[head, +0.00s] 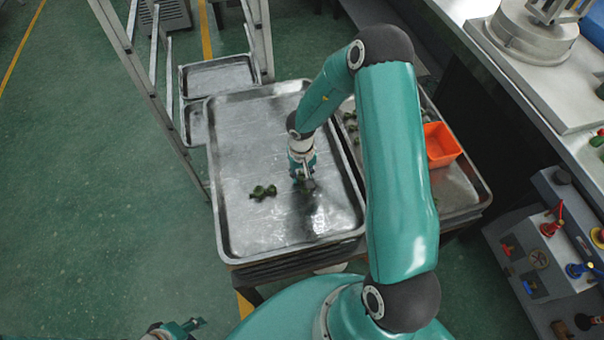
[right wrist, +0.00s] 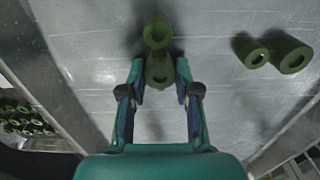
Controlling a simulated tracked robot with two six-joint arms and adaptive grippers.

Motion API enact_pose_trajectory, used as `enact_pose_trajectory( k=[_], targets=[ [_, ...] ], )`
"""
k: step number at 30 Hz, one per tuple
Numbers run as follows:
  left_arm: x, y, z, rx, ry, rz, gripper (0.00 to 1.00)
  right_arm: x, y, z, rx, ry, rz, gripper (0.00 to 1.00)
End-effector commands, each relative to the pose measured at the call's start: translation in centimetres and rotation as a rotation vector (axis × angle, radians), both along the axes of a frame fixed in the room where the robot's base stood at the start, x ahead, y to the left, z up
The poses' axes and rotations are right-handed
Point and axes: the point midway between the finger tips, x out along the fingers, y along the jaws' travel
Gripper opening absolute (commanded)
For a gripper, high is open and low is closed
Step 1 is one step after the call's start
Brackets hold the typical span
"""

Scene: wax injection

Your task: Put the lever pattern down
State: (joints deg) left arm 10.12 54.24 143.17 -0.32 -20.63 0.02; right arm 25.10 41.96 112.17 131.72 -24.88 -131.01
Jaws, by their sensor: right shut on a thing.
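My right gripper (head: 303,178) is low over the large metal tray (head: 240,130), shut on a dark green lever pattern (right wrist: 157,42). In the right wrist view, the fingers (right wrist: 160,82) are on either side of the pattern's near end, and its ring-shaped far end sticks out beyond them. I cannot tell whether it touches the tray. A second green lever pattern (head: 263,191) lies on the tray to the left of the gripper; it also shows at the upper right of the wrist view (right wrist: 272,51). My left gripper (head: 184,328) is partly visible at the bottom edge, its jaw state unclear.
A second tray (head: 460,190) to the right holds several green patterns (right wrist: 25,118) and an orange bin (head: 441,145). A ladder-like frame (head: 150,90) stands to the left. A workbench and a control panel (head: 545,240) line the right. Much of the large tray is bare.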

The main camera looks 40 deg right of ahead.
Motion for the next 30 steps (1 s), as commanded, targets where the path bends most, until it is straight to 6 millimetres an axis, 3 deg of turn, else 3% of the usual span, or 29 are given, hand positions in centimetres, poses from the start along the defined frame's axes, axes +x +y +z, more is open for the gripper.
enact_pose_trajectory(
  k=[4,5,9,20,26,30],
  targets=[
    [0.0,0.0,0.2,0.000,0.000,0.000,0.40,0.0,0.0,-0.1,0.001,0.001,0.001,0.07],
    [0.0,0.0,0.1,0.000,0.000,0.000,0.40,0.0,0.0,-0.2,0.000,0.000,0.001,0.35],
    [0.0,0.0,0.1,0.000,0.000,0.000,0.40,0.0,0.0,-0.1,0.000,0.000,0.001,0.56],
    [0.0,0.0,-0.1,0.000,0.000,0.000,0.40,0.0,0.1,0.0,0.000,0.000,0.001,0.56],
    [0.0,0.0,0.7,0.000,0.000,0.000,0.40,0.1,0.1,2.5,-0.001,-0.002,0.002,0.56],
    [0.0,0.0,1.3,0.000,0.000,0.000,0.40,0.2,0.1,5.4,-0.001,-0.004,0.001,0.56]
  ],
)
